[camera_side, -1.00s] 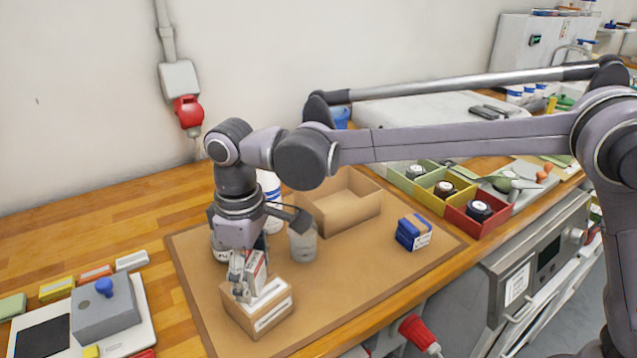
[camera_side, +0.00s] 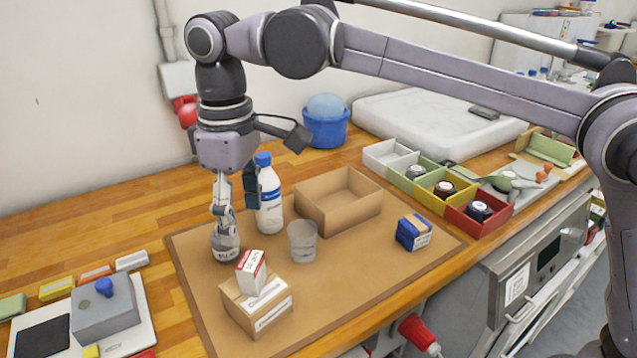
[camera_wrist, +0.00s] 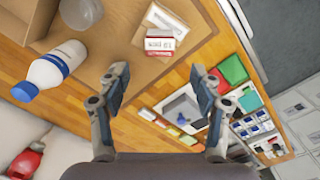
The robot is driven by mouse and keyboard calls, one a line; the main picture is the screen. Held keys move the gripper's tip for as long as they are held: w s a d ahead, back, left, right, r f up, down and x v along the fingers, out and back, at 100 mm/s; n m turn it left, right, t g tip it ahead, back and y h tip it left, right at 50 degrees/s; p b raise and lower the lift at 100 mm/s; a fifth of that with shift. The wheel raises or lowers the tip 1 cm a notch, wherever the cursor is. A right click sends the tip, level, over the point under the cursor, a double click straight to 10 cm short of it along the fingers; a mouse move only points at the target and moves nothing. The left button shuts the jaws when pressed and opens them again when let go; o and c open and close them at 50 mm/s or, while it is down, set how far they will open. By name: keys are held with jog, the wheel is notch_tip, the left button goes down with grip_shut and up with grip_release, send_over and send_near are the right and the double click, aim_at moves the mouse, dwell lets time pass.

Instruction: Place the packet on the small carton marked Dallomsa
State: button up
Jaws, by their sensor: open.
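The packet (camera_side: 251,273), a small white box with red print, stands on top of the small brown carton (camera_side: 243,312), near its back left corner and slightly askew. The carton has white labels on its top and front, but their print is too small to read. In the wrist view the packet (camera_wrist: 160,44) rests on the carton (camera_wrist: 193,22), ahead of the fingers. My gripper (camera_side: 237,206) is open and empty, raised above and behind the carton and clear of the packet.
An open cardboard box (camera_side: 340,210) and a blue box (camera_side: 412,234) are farther right. The mat's front middle is clear.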

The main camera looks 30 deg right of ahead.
jog(key=s+d+m+t+y, duration=0.1)
jog(key=s+d+m+t, duration=0.2)
jog(key=d, duration=1.5)
jog(key=s+d+f+m+t, duration=0.2)
jog(key=s+d+f+m, duration=0.1)
jog(key=s+d+f, duration=0.2)
jog(key=s+d+f+m+t+h, duration=0.1)
jog(key=s+d+f+m+t, duration=0.1)
jog(key=d+f, duration=0.5)
jog(key=s+d+m, duration=0.1)
jog(key=s+d, duration=0.1)
jog(key=d, duration=0.1)
jog(key=shift+s, duration=0.35)
